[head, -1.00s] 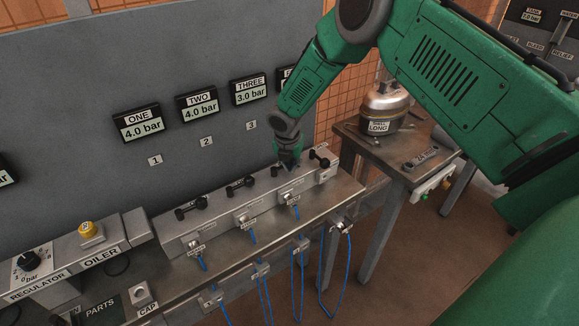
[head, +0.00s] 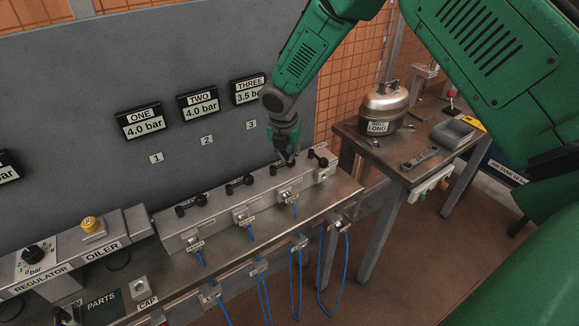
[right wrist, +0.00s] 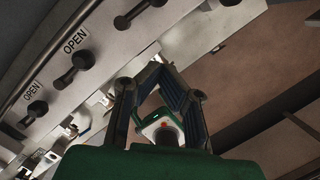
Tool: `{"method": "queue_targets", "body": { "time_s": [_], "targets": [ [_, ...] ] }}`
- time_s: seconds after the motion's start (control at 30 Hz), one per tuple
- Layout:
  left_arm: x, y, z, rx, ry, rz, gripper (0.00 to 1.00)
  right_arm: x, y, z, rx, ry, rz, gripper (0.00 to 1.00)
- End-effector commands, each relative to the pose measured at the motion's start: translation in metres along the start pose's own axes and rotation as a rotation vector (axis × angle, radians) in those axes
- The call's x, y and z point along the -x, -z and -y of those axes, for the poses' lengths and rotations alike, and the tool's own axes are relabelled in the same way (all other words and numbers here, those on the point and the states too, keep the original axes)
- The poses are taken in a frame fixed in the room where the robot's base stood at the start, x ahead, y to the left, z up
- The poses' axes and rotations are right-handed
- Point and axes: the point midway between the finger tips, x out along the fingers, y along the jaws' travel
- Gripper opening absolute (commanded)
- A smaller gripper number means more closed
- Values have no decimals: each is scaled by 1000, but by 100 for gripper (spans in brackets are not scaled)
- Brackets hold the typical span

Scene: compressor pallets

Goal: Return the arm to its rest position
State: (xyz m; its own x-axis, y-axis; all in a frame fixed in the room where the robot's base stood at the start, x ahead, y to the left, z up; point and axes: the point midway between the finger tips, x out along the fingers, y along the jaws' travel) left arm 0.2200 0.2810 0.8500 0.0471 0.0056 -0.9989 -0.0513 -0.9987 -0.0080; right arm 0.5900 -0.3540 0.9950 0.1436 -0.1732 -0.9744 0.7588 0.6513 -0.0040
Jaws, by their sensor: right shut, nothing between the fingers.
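My green right arm comes in from the upper right of the head view. Its right gripper (head: 287,157) points down just above the right part of the manifold block (head: 210,218), close to the black valve levers. It is shut and empty. The right wrist view shows its dark fingers (right wrist: 158,68) beside the manifold. Black lever knobs (right wrist: 82,60) and OPEN labels lie to their left. My left gripper is in neither view.
Gauges ONE (head: 143,124) and TWO (head: 200,105) read 4.0 bar; THREE (head: 248,90) reads 3.5 bar. Blue hoses (head: 321,290) hang at the bench front. A side table (head: 398,160) at right bears a metal vessel (head: 386,105) labelled LONG. Floor in front is clear.

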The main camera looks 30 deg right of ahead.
Motion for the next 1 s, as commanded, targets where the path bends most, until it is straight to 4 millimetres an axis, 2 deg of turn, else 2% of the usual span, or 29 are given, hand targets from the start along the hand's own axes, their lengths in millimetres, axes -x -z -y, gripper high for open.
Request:
{"method": "queue_targets", "body": {
  "time_s": [0.13, 0.33, 0.43, 0.53, 0.57, 0.67, 0.77, 0.8, 0.87, 0.9, 1.0],
  "targets": [
    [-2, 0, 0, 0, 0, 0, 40, 17, 0, 3, -1, -1, 0, 0],
    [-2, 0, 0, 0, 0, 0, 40, 22, 0, 3, -1, -1, -1, 0],
    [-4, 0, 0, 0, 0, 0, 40, 16, 5, 3, -16, -1, -10, 0],
    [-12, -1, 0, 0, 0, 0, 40, -6, 29, 7, -87, -9, -46, 0],
    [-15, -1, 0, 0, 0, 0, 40, -16, 41, 9, -127, -12, -65, 0],
    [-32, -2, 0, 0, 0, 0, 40, -59, 94, 21, -320, -17, -144, 0],
    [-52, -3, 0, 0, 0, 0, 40, -104, 156, 42, -589, -1, -231, 0],
    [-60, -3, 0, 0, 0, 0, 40, -120, 181, 53, -709, 15, -261, 0],
    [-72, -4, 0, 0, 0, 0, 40, -144, 217, 72, -905, 46, -296, 0],
    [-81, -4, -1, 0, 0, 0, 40, -158, 241, 87, -1046, 71, -313, 0],
    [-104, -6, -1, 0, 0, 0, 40, -189, 293, 131, -1417, 140, -318, 0]
  ]
}}
